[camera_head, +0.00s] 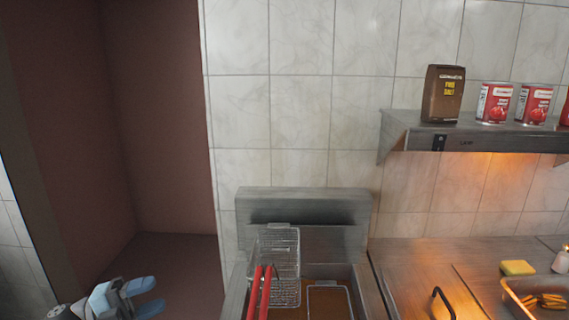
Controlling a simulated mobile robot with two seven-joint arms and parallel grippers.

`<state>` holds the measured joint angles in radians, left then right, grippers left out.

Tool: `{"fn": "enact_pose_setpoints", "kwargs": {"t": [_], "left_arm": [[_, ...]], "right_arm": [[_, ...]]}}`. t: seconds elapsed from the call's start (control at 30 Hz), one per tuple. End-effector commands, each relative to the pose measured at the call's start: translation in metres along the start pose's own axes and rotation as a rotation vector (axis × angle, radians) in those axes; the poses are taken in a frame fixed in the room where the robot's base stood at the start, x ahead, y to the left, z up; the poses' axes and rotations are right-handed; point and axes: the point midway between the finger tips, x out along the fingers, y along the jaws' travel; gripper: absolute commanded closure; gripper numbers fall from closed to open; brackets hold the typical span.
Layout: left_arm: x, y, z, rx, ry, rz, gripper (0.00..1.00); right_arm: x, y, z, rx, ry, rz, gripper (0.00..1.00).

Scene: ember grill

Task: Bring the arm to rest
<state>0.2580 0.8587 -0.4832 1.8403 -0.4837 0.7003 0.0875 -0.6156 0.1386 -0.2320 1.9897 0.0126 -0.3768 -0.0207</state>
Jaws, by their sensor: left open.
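My left gripper (146,295) shows at the bottom left of the head view. Its two blue-grey fingers point right and are apart, with nothing between them. It is over the dark floor area, to the left of the fryer (303,206) and not touching it. My right gripper is not in the view.
The fryer holds a wire basket (285,262) with red handles and a second basket (329,303). A steel counter (420,262) lies right, with a yellow sponge (518,267) and a metal tray (513,298) of food. A wall shelf (400,128) carries a brown packet (443,94) and red cans (494,102).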

Motion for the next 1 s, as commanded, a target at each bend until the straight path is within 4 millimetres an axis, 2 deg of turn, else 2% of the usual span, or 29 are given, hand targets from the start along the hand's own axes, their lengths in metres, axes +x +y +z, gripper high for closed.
{"fn": "enact_pose_setpoints", "kwargs": {"t": [0.2,0.37,0.47,0.6,0.7,0.83,1.0], "left_arm": [[0.014,0.054,-0.017,-0.300,-0.253,-0.192,0.55],[0.004,0.117,-0.040,-0.619,-0.546,-0.310,0.55],[-0.010,0.163,-0.065,-0.832,-0.746,-0.348,0.55],[-0.034,0.222,-0.111,-1.105,-0.996,-0.358,0.55],[-0.047,0.252,-0.143,-1.252,-1.127,-0.347,0.55],[-0.057,0.274,-0.170,-1.363,-1.221,-0.330,0.55],[-0.060,0.281,-0.177,-1.395,-1.250,-0.323,0.55]], "right_arm": [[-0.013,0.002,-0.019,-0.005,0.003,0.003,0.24],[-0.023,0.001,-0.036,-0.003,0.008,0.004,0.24],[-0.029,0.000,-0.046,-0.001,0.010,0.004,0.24],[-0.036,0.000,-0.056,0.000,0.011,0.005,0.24],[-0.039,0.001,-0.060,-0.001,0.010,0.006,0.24],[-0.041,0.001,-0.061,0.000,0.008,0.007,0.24],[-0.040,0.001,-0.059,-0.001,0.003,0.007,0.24]]}}
